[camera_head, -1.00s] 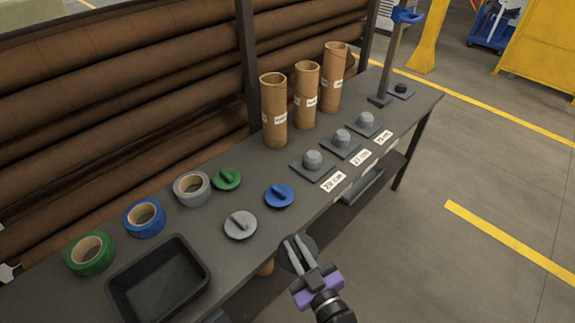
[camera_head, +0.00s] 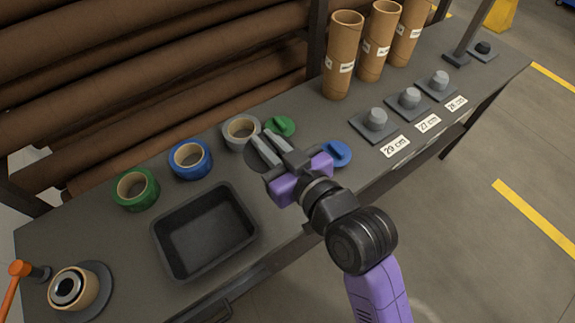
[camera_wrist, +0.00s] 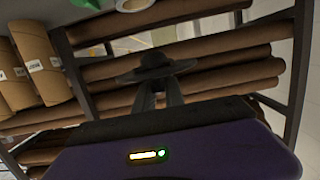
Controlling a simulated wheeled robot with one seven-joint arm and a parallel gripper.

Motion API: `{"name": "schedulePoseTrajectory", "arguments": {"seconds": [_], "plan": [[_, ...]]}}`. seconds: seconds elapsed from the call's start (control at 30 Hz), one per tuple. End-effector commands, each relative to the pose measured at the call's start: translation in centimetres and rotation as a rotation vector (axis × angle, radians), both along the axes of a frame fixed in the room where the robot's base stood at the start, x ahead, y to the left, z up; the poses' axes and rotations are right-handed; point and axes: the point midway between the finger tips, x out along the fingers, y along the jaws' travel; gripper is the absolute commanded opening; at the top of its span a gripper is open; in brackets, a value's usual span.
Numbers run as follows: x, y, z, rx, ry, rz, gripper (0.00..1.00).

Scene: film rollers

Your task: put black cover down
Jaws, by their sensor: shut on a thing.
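My gripper (camera_head: 265,146) is shut on the black cover (camera_head: 254,163), a dark disc with a raised grip. In the head view it is over the table, just in front of the grey tape roll; the dark table makes any gap beneath hard to judge. The wrist view shows the black cover (camera_wrist: 152,72) between the fingertips, its disc beyond them. The green cover (camera_head: 282,126) lies behind and right of the gripper, and the blue cover (camera_head: 335,153) lies to its right. The grey cover is hidden, probably behind my gripper.
Grey (camera_head: 240,132), blue (camera_head: 190,159) and green (camera_head: 135,189) tape rolls line the back left. A black tray (camera_head: 163,238) sits in front of them. Cardboard tubes (camera_head: 343,60) and grey knobs on square plates (camera_head: 376,122) stand right. Little bare table surrounds the gripper.

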Motion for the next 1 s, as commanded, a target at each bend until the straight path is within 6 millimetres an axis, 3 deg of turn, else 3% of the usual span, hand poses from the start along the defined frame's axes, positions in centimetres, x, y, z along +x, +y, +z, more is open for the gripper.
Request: {"name": "schedulePoseTrajectory", "arguments": {"seconds": [0.5, 0.8, 1.0], "plan": [[-0.1, 0.1, -12.4, -0.001, 0.003, 0.002, 0.0], [0.0, 0.0, -15.2, 0.0, 0.0, 0.001, 0.0], [0.0, 0.1, -18.2, 0.0, 0.001, 0.001, 0.0]]}}
